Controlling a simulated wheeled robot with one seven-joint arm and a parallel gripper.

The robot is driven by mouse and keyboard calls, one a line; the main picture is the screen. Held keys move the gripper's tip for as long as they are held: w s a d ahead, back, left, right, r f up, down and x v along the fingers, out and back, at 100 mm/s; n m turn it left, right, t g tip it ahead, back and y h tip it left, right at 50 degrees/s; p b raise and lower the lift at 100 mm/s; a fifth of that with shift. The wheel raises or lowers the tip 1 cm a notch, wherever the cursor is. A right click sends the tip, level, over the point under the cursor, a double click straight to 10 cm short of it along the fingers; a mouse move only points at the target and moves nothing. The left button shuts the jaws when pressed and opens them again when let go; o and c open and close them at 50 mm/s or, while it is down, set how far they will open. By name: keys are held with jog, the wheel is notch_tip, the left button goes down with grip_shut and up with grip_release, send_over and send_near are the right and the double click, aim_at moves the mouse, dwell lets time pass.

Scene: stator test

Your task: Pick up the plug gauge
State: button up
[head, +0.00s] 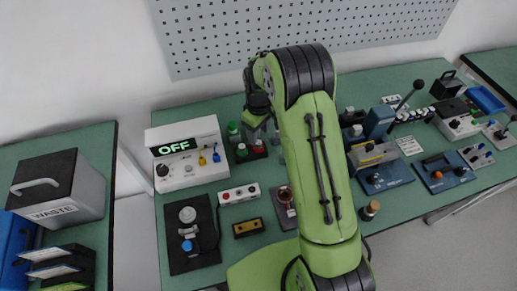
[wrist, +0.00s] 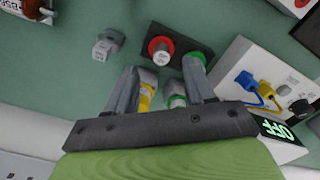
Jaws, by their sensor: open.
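A dark stand (wrist: 180,47) in the wrist view holds two upright, round pale pieces, one with a red collar (wrist: 160,50) and one with a green collar (wrist: 194,65). They look like the plug gauge ends, but I cannot tell for sure. In the head view the red piece (head: 259,147) and green piece (head: 241,150) show left of my arm. My gripper (wrist: 160,80) is open, its fingertips near the stand's edge with nothing held. A yellow-marked container (wrist: 146,92) and a green-topped one (wrist: 178,101) show between and behind the fingers, partly hidden.
A white box with a lit OFF sign (head: 180,150) stands left, its blue and yellow connectors (wrist: 258,90) close to the right finger in the wrist view. A small grey labelled piece (wrist: 108,42) lies nearby. My arm hides the table's middle in the head view.

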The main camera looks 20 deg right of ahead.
aim_at(259, 142)
notch_tip(259, 142, down, 5)
jog(key=shift+s+f, duration=0.1)
grip_shut()
